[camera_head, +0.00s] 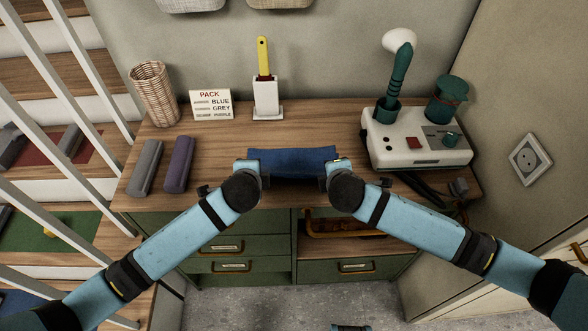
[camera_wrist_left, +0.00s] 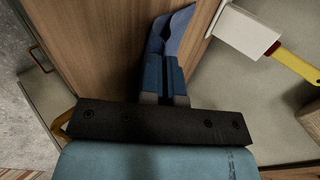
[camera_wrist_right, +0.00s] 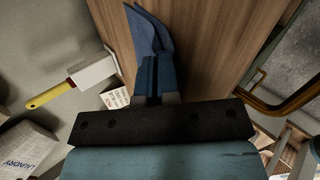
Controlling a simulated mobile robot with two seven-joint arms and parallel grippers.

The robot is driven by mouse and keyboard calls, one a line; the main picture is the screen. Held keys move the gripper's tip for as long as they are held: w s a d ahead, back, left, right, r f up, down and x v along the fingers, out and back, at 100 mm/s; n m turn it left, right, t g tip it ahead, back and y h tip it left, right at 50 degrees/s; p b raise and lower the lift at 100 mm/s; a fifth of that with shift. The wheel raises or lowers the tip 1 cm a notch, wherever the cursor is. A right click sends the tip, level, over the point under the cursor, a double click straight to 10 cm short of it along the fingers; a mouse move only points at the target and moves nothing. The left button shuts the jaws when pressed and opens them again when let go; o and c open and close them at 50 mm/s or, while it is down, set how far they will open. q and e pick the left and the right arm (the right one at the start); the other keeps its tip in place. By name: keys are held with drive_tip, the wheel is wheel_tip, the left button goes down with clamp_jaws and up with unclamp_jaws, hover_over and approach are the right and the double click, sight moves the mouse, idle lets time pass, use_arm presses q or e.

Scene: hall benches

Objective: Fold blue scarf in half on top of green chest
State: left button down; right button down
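The blue scarf (camera_head: 292,161) is over the wooden top of the green chest (camera_head: 215,148), near its front edge, stretched between my two grippers. My left gripper (camera_head: 250,166) is at its left end and my right gripper (camera_head: 338,166) at its right end. In the left wrist view the fingers (camera_wrist_left: 166,76) are close together on the scarf (camera_wrist_left: 172,35). In the right wrist view the fingers (camera_wrist_right: 150,72) are likewise closed on the scarf (camera_wrist_right: 147,30), which shows two layers spreading apart. My arms hide part of the front edge.
Grey (camera_head: 146,166) and purple (camera_head: 178,163) rolls lie left on the top. Behind stand a wicker basket (camera_head: 155,93), a PACK sign (camera_head: 211,104) and a yellow-handled brush in a white holder (camera_head: 266,98). A white device (camera_head: 417,140) stands right. Bare wood lies behind the scarf.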

use_arm(q)
drive_tip(key=shift+s+f+t, duration=0.4)
drive_tip(key=shift+f, duration=0.2)
use_arm(e)
drive_tip(key=shift+s+f+t, duration=0.4)
drive_tip(key=shift+f, duration=0.2)
use_arm(q)
drive_tip(key=shift+s, duration=0.15)
use_arm(e)
drive_tip(key=shift+s, duration=0.15)
use_arm(q)
drive_tip(key=c, duration=1)
unclamp_jaws()
use_arm(e)
drive_tip(key=c, duration=1)
unclamp_jaws()
drive_tip(key=shift+f, duration=0.1)
